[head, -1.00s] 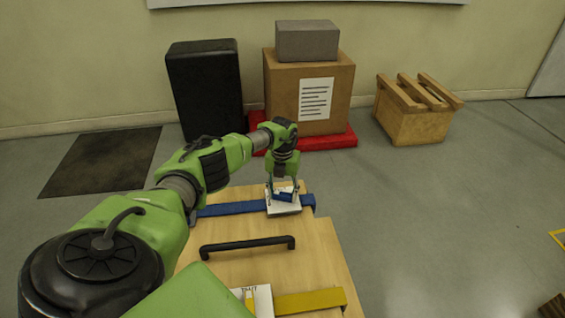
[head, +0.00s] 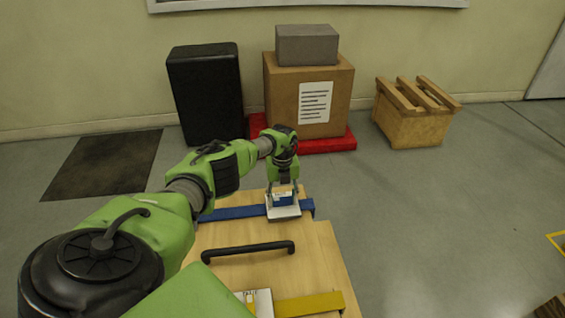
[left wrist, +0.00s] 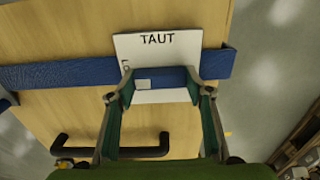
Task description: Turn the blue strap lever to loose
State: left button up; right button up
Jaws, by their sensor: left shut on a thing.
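The blue lever (head: 283,200) sits on a white plate (head: 285,213) over the blue strap (head: 235,212) at the board's far end. In the left wrist view the lever (left wrist: 168,77) lies crosswise, roughly along the strap, with a pale square near its left end. The plate (left wrist: 155,52) reads TAUT at its top edge; letters starting "LO" show partly at its left edge. My left gripper (head: 283,194) points down over the plate and is shut on the lever, one finger at each side. My right gripper is out of view.
A black handle (head: 248,250) stands up from the wooden board (head: 225,280) on the near side. A yellow strap (head: 310,304) with another white plate (head: 263,300) lies nearer still. Boxes stand at the wall behind. Open floor lies to the right.

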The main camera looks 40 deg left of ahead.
aim_at(283, 198)
pick_arm(q)
jog(key=shift+w, duration=0.1)
jog(key=o, duration=1.1)
notch_tip(283, 198, up, 12)
dwell(0.4)
